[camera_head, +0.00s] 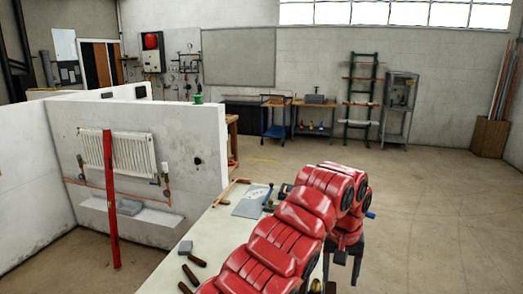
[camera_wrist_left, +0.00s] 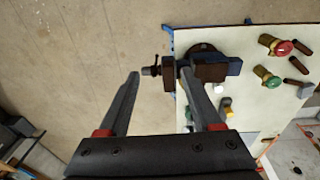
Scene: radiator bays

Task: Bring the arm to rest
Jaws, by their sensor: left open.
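My left arm is red and reaches in from the bottom of the head view, then bends down. Its dark left gripper (camera_head: 342,266) hangs beside the right edge of the workbench (camera_head: 214,228). In the left wrist view the left gripper (camera_wrist_left: 160,74) is open, with nothing between its fingers. A vise (camera_wrist_left: 208,66) on the bench edge lies just past the right-hand finger, and its screw end shows beyond the gap. I cannot tell whether finger and vise touch. My right gripper is in neither view.
The bench holds a red-handled valve (camera_wrist_left: 274,44), a green-handled valve (camera_wrist_left: 266,76) and several dark-handled tools. A white partition with a radiator (camera_head: 132,152) and a red upright level (camera_head: 111,200) stands left. The floor (camera_head: 430,200) at right is open.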

